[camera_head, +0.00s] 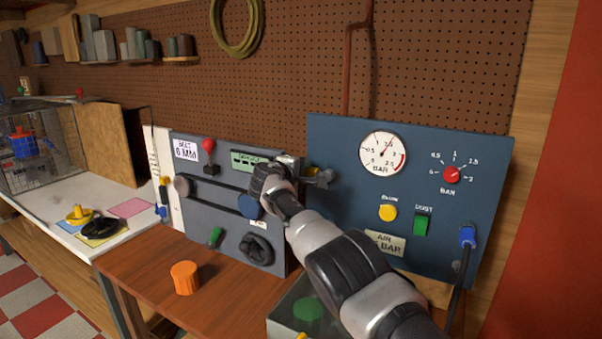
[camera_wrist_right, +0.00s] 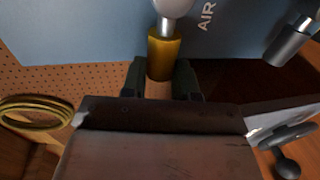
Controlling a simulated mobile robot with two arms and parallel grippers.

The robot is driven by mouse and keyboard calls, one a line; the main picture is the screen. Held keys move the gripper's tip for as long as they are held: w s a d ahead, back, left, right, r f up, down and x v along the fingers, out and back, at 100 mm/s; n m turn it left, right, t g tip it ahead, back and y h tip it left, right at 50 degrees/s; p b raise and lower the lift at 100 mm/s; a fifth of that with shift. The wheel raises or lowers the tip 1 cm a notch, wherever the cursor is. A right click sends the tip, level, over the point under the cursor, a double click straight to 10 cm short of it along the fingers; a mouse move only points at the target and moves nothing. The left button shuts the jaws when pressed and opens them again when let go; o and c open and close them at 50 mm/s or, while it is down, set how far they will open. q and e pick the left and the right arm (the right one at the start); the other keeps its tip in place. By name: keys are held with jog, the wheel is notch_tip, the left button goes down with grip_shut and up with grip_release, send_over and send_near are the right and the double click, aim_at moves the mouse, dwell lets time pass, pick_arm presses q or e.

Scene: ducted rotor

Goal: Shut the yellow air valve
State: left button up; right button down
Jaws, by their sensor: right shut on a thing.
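The yellow handle of the air valve (camera_wrist_right: 164,52) shows in the right wrist view, on a pale metal stem in front of the blue panel marked AIR. My right gripper (camera_wrist_right: 160,84) has its dark fingers on either side of the handle's near end and is shut on it. In the head view my right gripper (camera_head: 302,174) is at the left edge of the blue panel (camera_head: 340,215), and the handle is mostly hidden there. My left gripper is not in view.
The pressure gauge (camera_head: 383,153) needle points up and right. The blue panel also has a red knob (camera_head: 452,175), a yellow button (camera_head: 388,213) and a green switch (camera_head: 422,224). A grey machine panel (camera_head: 190,213) stands left. An orange cylinder (camera_head: 185,278) sits on the brown bench.

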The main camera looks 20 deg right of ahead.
jog(key=shift+d+r, duration=0.1)
jog(key=c, duration=1.1)
grip_release()
jog(key=shift+o, duration=1.3)
jog(key=b+v, duration=0.2)
jog(key=v, duration=0.8)
jog(key=shift+s+a, duration=0.15)
jog(key=shift+a, duration=0.15)
